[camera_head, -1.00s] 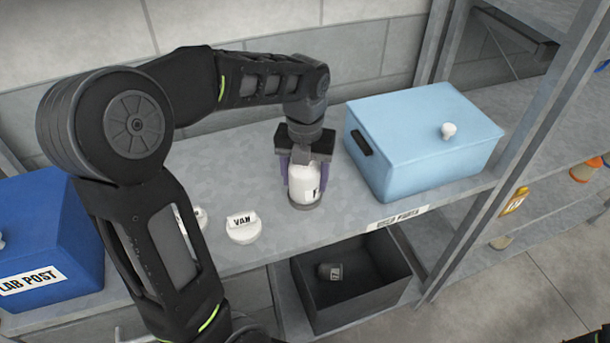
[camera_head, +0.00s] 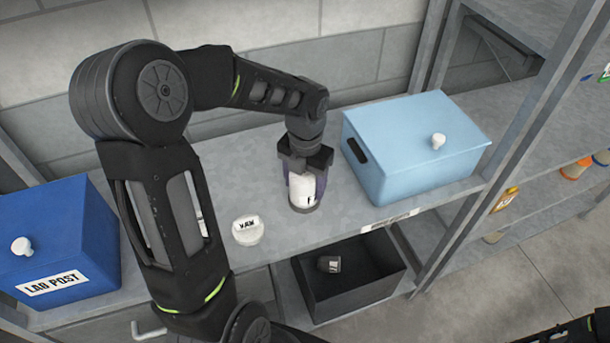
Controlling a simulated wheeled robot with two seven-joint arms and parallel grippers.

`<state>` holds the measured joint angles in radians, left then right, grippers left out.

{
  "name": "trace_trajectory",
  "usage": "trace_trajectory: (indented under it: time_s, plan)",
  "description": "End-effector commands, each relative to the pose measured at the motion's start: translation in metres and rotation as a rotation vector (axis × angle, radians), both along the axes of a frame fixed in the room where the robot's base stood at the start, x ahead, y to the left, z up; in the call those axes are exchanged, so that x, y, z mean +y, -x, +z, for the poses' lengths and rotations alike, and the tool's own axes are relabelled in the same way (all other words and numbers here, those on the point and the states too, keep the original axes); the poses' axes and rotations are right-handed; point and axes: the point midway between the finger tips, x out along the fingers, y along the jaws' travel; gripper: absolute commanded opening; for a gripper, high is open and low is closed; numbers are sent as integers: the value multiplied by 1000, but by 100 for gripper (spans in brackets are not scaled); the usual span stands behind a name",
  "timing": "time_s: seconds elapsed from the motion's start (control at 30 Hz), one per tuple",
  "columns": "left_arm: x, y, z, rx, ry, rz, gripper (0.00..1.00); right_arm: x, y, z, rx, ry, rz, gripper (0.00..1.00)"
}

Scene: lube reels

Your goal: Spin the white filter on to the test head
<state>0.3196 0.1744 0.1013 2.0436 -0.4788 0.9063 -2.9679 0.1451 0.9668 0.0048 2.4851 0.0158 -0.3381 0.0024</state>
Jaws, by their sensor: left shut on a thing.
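The white filter (camera_head: 302,189) stands upright on a dark round base on the grey shelf, which I take to be the test head (camera_head: 304,208). My left gripper (camera_head: 304,180) comes down from above and is shut on the filter, with a finger on each side of it. The gripper partly hides the filter's top and sides. Whether the filter is seated on the base cannot be told. My right gripper is not in view; only a dark bit of my arm shows at the bottom right corner.
A light blue lidded box (camera_head: 415,150) stands close on the right. A blue LAB POST box (camera_head: 58,240) is at the left. A dark open bin (camera_head: 350,285) holding a small dark part (camera_head: 329,264) sits below.

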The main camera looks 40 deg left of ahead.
Motion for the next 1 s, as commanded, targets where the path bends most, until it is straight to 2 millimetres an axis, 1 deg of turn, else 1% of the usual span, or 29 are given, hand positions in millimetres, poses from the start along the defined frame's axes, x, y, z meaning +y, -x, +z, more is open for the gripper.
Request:
trace_trajectory:
  time_s: [0.03, 0.27, 0.3, 0.33, 0.53, 0.83, 0.87, 1.0]
  plan:
    - [3, 0, 4, -1, -2, -2, 6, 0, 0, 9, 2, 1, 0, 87]
    - [0, 2, 5, -6, 11, -28, 6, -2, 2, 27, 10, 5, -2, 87]
    - [1, 2, -2, -2, 10, -45, 6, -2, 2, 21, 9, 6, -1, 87]
    - [1, 2, -2, -1, 11, -58, 6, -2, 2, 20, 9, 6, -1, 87]
    - [0, 2, -1, -2, 11, -127, 6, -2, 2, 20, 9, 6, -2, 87]
    - [-1, 1, 0, -4, 11, -140, 6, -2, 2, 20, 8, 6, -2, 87]
    - [-1, 1, 0, -4, 11, -140, 64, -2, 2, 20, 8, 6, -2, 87]
    - [-2, 1, 0, -4, 11, -140, 76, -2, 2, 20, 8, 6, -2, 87]
